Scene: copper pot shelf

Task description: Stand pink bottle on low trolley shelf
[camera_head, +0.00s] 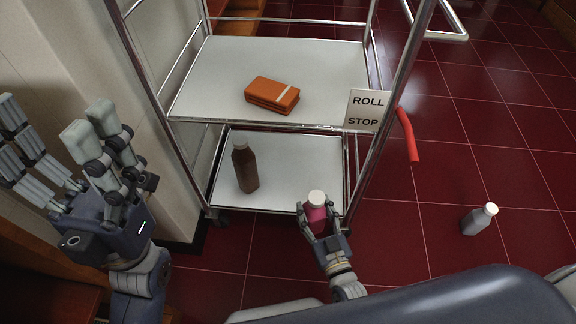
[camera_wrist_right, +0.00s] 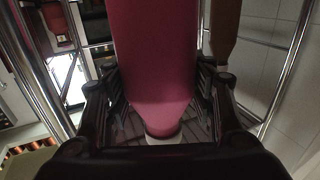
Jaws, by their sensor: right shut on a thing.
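The pink bottle (camera_head: 316,217) with a white cap is upright or nearly so in my right gripper (camera_head: 325,226). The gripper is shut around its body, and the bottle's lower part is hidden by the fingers. In the right wrist view the pink bottle (camera_wrist_right: 155,55) fills the space between the fingers (camera_wrist_right: 160,100). In the head view it overlaps the front right corner of the low trolley shelf (camera_head: 290,165); I cannot tell whether it touches the shelf. My left gripper (camera_head: 55,130) is open and empty, left of the trolley.
A brown bottle (camera_head: 245,168) stands on the low shelf's left part. An orange package (camera_head: 271,95) lies on the upper shelf (camera_head: 330,65). A sign (camera_head: 366,110) hangs by the right post, near a red handle (camera_head: 407,136). A grey bottle (camera_head: 479,219) is on the red floor.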

